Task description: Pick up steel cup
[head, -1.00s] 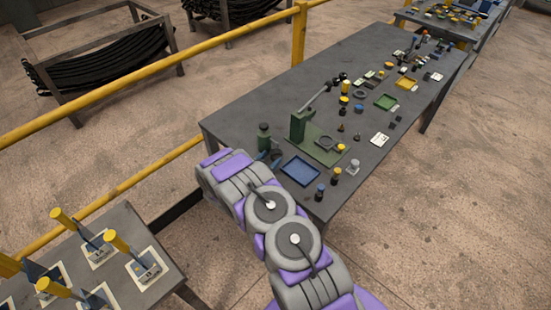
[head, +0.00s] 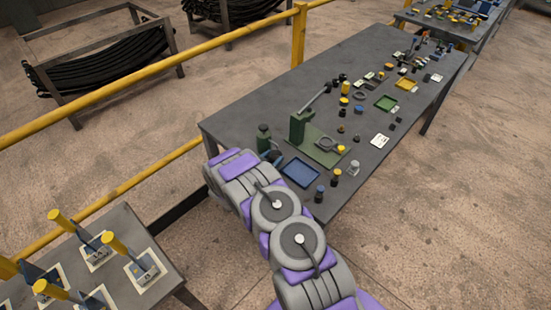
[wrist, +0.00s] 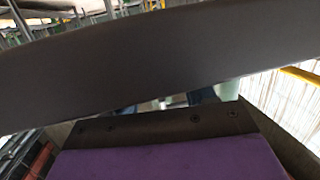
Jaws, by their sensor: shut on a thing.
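My gripper (wrist: 165,103) shows in the wrist view as a wide dark jaw across the picture, above a dark plate with screws. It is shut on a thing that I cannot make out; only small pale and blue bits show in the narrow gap. A small light-grey, cup-like piece (head: 353,168) stands near the table's front edge, right of the blue tray (head: 300,173), apart from my arm. I cannot tell whether it is the steel cup.
A green bottle (head: 264,139) and a green press (head: 298,128) stand close beyond my arm. A side table (head: 130,238) with yellow-handled tools is at lower left.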

